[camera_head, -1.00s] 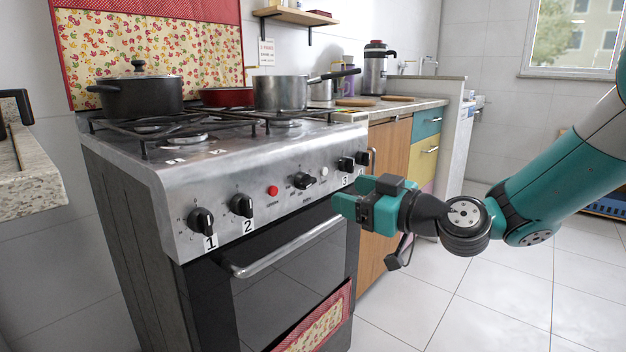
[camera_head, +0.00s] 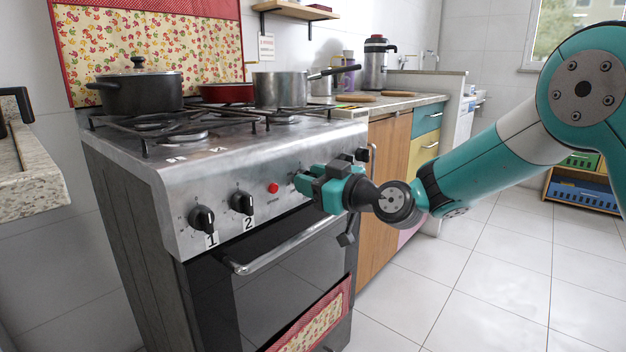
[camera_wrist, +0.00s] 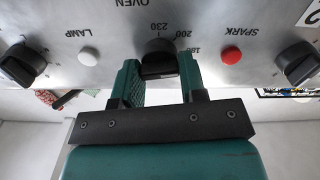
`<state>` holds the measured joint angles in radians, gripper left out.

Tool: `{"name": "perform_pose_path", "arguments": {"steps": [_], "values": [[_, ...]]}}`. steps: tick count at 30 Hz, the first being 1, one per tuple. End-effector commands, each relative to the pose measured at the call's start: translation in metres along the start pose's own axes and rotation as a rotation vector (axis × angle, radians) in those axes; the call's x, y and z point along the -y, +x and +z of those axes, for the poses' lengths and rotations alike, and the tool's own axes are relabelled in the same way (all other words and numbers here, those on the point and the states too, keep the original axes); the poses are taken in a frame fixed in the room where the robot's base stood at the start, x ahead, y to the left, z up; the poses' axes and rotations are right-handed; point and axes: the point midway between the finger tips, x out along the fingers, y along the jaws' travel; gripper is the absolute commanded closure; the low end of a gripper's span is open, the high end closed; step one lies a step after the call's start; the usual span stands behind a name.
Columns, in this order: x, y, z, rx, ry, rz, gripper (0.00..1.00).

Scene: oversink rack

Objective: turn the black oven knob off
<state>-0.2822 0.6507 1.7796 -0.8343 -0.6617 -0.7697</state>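The black oven knob (camera_wrist: 158,58) is on the stove's front panel, below the printed word OVEN and beside the numbers 230, 200 and 180 in the wrist view. My gripper (camera_wrist: 162,82) is open, with one green finger on each side of this knob. I cannot tell whether either finger touches it. In the head view my gripper (camera_head: 299,183) is at the panel, right of the red button, and hides the oven knob.
Burner knob 1 (camera_head: 202,219) and knob 2 (camera_head: 242,203) are left of the red spark button (camera_head: 273,188). The white lamp button (camera_wrist: 88,56) is beside the oven knob. The oven handle (camera_head: 285,247) runs below the panel. Pots stand on the stove (camera_head: 150,160).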

Motion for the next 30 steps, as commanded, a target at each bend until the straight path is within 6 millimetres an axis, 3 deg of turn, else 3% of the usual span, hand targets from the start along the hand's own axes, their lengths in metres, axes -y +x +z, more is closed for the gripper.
{"name": "perform_pose_path", "arguments": {"steps": [1,3,16,30], "values": [[-0.0001,-0.0002,-0.0001,0.000,0.000,0.000,0.73],[-0.0001,-0.0002,-0.0001,0.000,0.000,0.000,0.86],[-0.0007,-0.0002,-0.0005,0.000,0.083,-0.001,0.85],[-0.0019,0.0002,-0.0012,0.002,0.479,-0.002,0.85]]}}
